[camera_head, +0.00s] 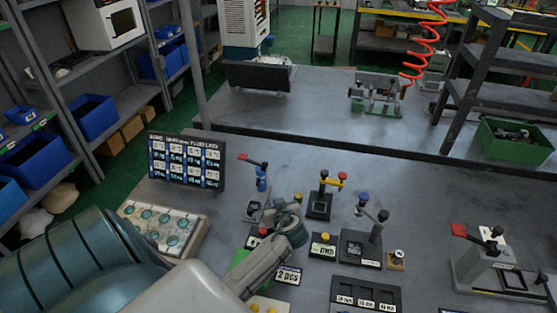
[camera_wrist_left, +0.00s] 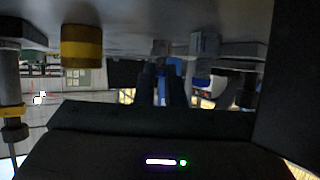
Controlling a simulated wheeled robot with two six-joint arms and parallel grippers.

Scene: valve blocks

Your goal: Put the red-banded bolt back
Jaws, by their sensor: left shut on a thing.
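My left gripper (camera_head: 288,225) reaches in over the table (camera_head: 420,195) among the valve blocks. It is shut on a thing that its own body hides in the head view. In the left wrist view its dark fingers (camera_wrist_left: 161,85) are close together, and what is between them is too dark to name. A small red patch (camera_head: 263,231) shows just left of the gripper; I cannot tell whether it is a bolt's band. I cannot make out the red-banded bolt for sure in either view. My right gripper is not in view.
A block with red and yellow handles (camera_head: 321,205) and a dark block with a lever (camera_head: 362,245) stand close by. A red-handled valve (camera_head: 478,250) is at right. A display board (camera_head: 187,162) and a pale tray (camera_head: 178,235) are at left.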

